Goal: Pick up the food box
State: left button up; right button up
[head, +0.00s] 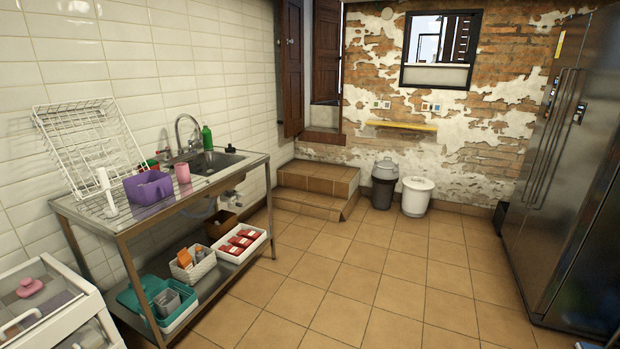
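I cannot tell for sure which thing is the food box. A purple open-topped box (149,188) stands on the steel sink table at the left. On its lower shelf, several red packs (238,241) lie in a white tray (221,254), and an orange carton (184,258) stands in a white basket (203,267). A teal bin (181,321) with grey containers and a brown box (221,223) are also on that shelf. Neither of my grippers is in view.
The steel table (204,194) also holds a white rack (88,145), a pink cup (183,172) and a green bottle (207,138). A white drawer unit (84,311) is at lower left. Bins (416,198), steps (318,178) and a dark fridge (565,160) border the clear tiled floor (350,270).

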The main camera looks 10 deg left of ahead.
aim_at(181, 169)
jog(key=i, duration=1.05)
jog(key=i+l+u, duration=0.1)
jog(key=i, duration=0.95)
